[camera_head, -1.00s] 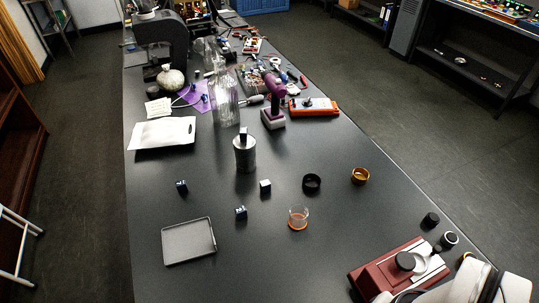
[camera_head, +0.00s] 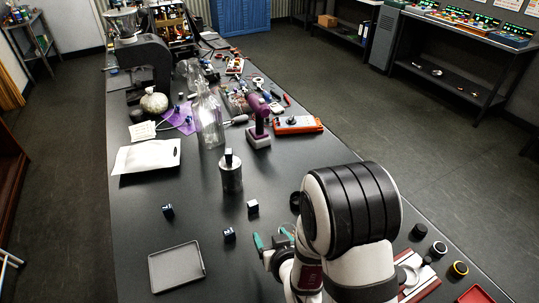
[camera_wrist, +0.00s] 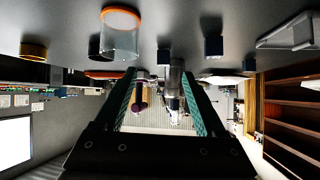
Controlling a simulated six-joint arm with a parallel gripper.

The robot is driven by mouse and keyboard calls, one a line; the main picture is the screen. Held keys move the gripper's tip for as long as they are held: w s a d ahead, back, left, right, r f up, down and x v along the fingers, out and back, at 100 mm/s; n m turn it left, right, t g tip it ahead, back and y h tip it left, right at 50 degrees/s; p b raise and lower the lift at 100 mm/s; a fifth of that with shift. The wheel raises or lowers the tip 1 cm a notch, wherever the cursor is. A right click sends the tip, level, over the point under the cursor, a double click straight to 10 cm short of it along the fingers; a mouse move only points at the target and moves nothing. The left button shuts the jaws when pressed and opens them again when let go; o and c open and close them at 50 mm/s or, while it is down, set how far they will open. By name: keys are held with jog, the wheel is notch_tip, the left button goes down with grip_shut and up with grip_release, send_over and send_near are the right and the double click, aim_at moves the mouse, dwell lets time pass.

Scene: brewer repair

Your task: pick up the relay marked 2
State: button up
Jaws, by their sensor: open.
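Several small dark cube-shaped relays are in the head view: one at the left (camera_head: 167,210), one above the tray's right end (camera_head: 229,234), one with a pale face (camera_head: 252,206), and one on top of a grey cylinder (camera_head: 228,155). Their markings are too small to read, so I cannot tell which is marked 2. My gripper (camera_head: 271,240) has teal fingers and is open, just right of the relay near the tray. In the wrist view, upside down, the open fingers (camera_wrist: 160,88) have no relay between them; relays show beyond (camera_wrist: 213,47).
A shallow grey tray (camera_head: 176,267) lies front left. The grey cylinder (camera_head: 231,178) stands behind the relays. An orange-rimmed glass (camera_wrist: 120,38), a black ring (camera_wrist: 97,48) and a gold ring (camera_wrist: 33,51) show in the wrist view. Clear tabletop surrounds the left relay.

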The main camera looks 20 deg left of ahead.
aim_at(230, 234)
jog(key=s+a+f+n+y, duration=0.1)
jog(key=a, duration=0.1)
jog(key=s+a+f+n+y, duration=0.1)
jog(key=s+a, duration=0.1)
jog(key=s+a+f+n+y, duration=0.1)
jog(key=a, duration=0.1)
jog(key=shift+s+a+n+y, duration=0.1)
jog(key=shift+s+n+y, duration=0.1)
jog(key=shift+n+y, duration=0.1)
jog(key=x, duration=0.7)
jog(key=shift+a, duration=0.15)
grip_shut()
